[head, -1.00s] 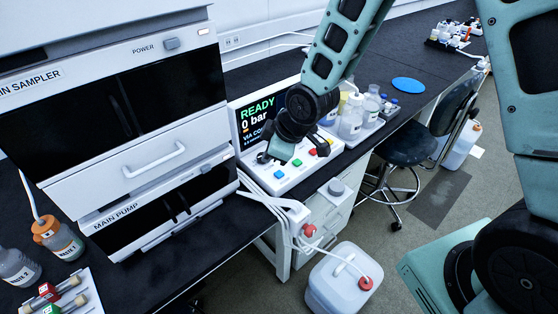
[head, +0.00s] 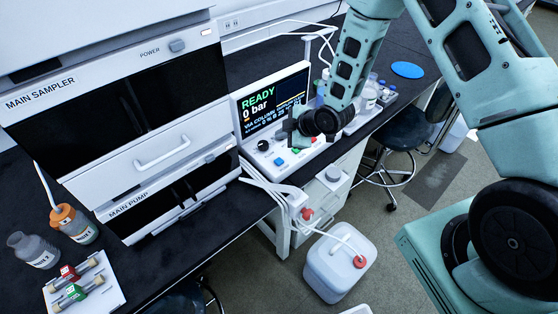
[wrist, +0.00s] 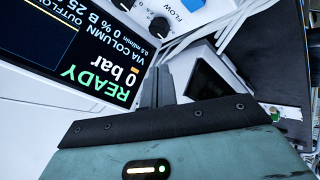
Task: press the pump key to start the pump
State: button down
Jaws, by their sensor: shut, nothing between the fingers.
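The pump's control panel (head: 262,163) is a white sloped face with colored keys below a screen (head: 262,108) reading READY, 0 bar. A blue key (head: 279,161) shows at its front, with a green key (head: 296,150) to the right. Key labels are too small to read, so I cannot tell which is the pump key. My gripper (head: 291,132) is shut and empty, in front of the screen's lower part and near the keys.
A black knob (head: 264,146) sits left of the keys. The MAIN PUMP unit (head: 165,205) stands left of the panel. Bottles stand behind my wrist on the bench. A white waste can (head: 338,268) with tubing is on the floor below.

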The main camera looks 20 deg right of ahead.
jog(key=b, duration=0.5)
send_over(282, 162)
notch_tip(282, 162, down, 7)
jog(key=shift+f, duration=0.2)
jog(key=shift+f+b, duration=0.4)
jog(key=shift+f, duration=0.2)
dwell(1.1)
jog(key=shift+f+b, duration=0.4)
jog(key=shift+b, duration=0.1)
jog(key=shift+f+b, duration=0.45)
jog(key=shift+f, duration=0.05)
dwell(0.5)
jog(key=shift+r, duration=0.15)
dwell(0.3)
jog(key=shift+r+p, duration=0.5)
jog(key=shift+r, duration=0.3)
jog(key=shift+r+p, duration=1.5)
jog(key=shift+r, duration=1)
